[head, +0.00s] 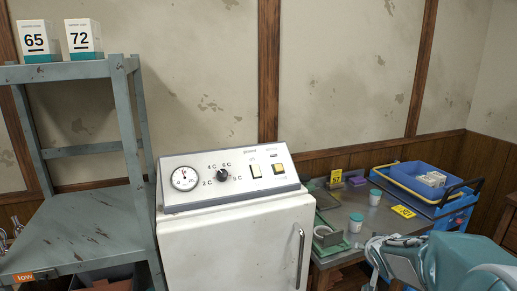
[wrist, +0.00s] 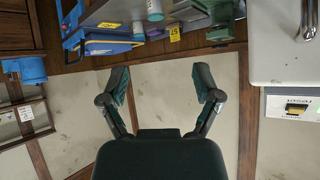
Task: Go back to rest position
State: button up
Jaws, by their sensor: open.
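My gripper (wrist: 160,85) shows in the wrist view with its two fingers spread wide and nothing between them. That view is upside down, with the wall behind the fingers and the table edge beyond the fingertips. In the head view, part of my teal and grey arm (head: 440,262) is at the lower right, in front of the metal table (head: 345,212). The fingertips cannot be made out there.
A white cabinet (head: 235,245) with a dial panel stands in the middle. A grey shelf (head: 85,235) at left carries boxes marked 65 (head: 37,40) and 72 (head: 82,38).

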jog(key=s+a+r+n+g, duration=0.1)
jog(key=s+a, duration=0.3)
jog(key=s, duration=0.5)
jog(key=s+a+r+n+g+y, duration=0.1)
jog(key=s+a, duration=0.4)
jog(key=s, duration=0.5)
jog(key=s+a+r+n+g+y, duration=0.1)
jog(key=s+a, duration=0.4)
jog(key=s, duration=0.5)
notch_tip(320, 180, up, 3)
jog(key=shift+f+n+g, duration=0.2)
jog(key=shift+n+g, duration=0.2)
jog(key=shift+g, duration=0.3)
jog(key=shift+s+a+y, duration=0.1)
jog(key=shift+s+y, duration=0.1)
jog(key=shift+y, duration=0.1)
jog(key=c, duration=0.3)
jog(key=shift+c, duration=0.2)
jog(key=shift+a, duration=0.15)
